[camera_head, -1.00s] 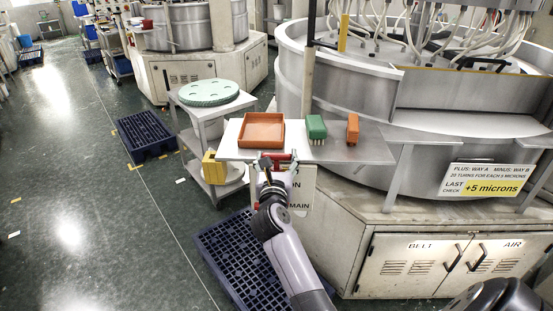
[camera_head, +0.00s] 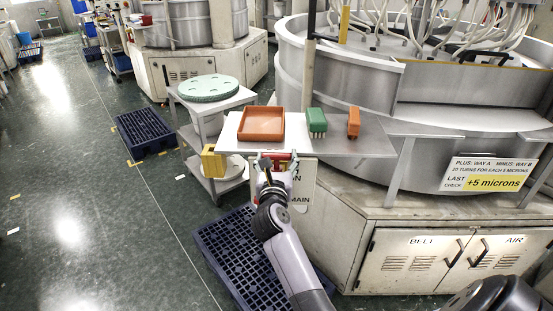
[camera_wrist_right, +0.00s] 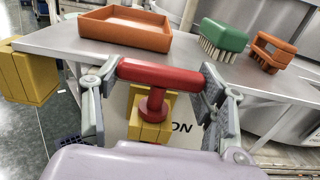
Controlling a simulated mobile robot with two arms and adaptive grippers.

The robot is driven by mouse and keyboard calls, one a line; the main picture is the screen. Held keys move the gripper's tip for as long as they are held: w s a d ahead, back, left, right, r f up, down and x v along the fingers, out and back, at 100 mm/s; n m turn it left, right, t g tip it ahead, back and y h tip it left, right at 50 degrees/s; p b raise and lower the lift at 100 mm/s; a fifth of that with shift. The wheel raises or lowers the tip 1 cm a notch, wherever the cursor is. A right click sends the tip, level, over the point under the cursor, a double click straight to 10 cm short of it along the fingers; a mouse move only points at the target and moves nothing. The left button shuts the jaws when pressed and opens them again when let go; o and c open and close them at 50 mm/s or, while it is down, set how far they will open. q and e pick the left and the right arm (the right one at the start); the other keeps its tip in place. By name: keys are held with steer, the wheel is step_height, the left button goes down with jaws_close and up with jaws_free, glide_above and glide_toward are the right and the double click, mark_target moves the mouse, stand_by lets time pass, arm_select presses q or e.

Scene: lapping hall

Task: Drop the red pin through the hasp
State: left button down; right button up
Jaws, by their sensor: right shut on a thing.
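My right gripper (camera_head: 276,165) is at the front edge of the steel shelf. In the right wrist view its fingers (camera_wrist_right: 161,76) are shut on the two ends of the red pin's crossbar (camera_wrist_right: 158,73). The red pin is T-shaped, with its stem and a round collar pointing down. Below and behind the stem is a yellow block-like part (camera_wrist_right: 144,131) by the white sign panel. It may belong to the hasp, but I cannot tell. The pin's lower end is not clear, so I cannot tell whether it is in a hole. My left gripper is not in view.
The steel shelf (camera_head: 350,142) holds an orange tray (camera_head: 262,137), a green brush (camera_head: 316,121) and an orange brush-like block (camera_head: 353,122). A trolley (camera_head: 205,135) with a yellow block (camera_head: 212,160) stands left. A blue pallet (camera_head: 235,250) lies below the arm.

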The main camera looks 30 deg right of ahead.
steer(key=o, duration=1.3)
steer(key=shift+o, duration=0.2)
steer(key=shift+f, duration=0.1)
steer(key=v, duration=0.7)
steer(key=shift+s+a, duration=0.2)
